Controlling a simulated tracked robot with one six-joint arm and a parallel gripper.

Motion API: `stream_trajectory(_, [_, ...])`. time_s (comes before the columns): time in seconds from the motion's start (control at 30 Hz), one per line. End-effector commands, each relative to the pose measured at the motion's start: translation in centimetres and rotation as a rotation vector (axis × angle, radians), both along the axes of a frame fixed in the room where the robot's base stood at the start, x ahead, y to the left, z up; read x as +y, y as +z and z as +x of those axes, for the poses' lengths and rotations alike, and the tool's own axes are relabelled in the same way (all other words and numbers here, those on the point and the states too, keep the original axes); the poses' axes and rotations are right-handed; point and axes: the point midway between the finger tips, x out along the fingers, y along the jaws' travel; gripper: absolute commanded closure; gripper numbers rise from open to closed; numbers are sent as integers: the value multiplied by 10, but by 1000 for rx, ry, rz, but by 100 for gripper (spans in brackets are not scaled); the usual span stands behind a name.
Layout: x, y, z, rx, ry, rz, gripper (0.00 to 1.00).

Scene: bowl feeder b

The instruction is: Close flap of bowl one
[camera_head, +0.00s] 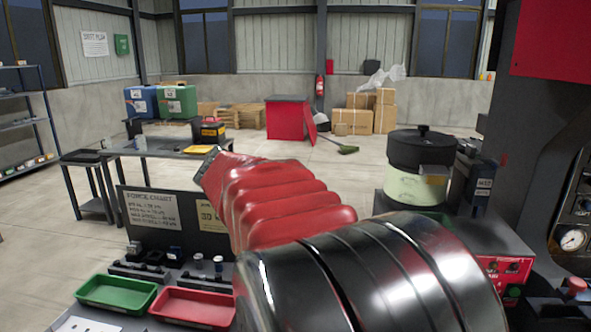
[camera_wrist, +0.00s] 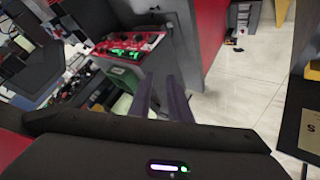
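In the head view, a bowl feeder (camera_head: 420,165) stands at the right, with a black lidded top with a knob and a pale green lower body. I cannot make out a flap on it or a number marking it as bowl one. My arm, in red and black covers, crosses the middle of the head view, left of the feeder. In the wrist view, my gripper (camera_wrist: 161,96) shows two dark fingers standing apart with nothing held between them. No bowl or flap is clearly visible in front of the fingers.
A red control panel (camera_wrist: 130,45) with green lights is ahead in the wrist view; a red panel (camera_head: 505,265) is at the head view's right. A green tray (camera_head: 117,293) and a red tray (camera_head: 195,307) lie at front left. Open floor (camera_wrist: 250,75) is right of the fingers.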

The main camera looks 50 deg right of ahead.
Motion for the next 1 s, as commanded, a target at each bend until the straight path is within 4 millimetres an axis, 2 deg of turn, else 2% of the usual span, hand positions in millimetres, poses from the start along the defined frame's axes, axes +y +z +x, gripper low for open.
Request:
stream_trajectory(0.03, [-19,4,-3,6,-66,-46,83])
stream_trajectory(0.2, [-77,25,-19,7,-283,-238,83])
stream_trajectory(0.4, [-138,47,-42,1,-508,-496,83])
stream_trajectory(0.6, [-190,65,-67,-12,-686,-776,83])
stream_trajectory(0.8, [-218,75,-84,-25,-773,-971,83])
stream_trajectory(1.0, [-223,78,-87,-31,-788,-1013,83])
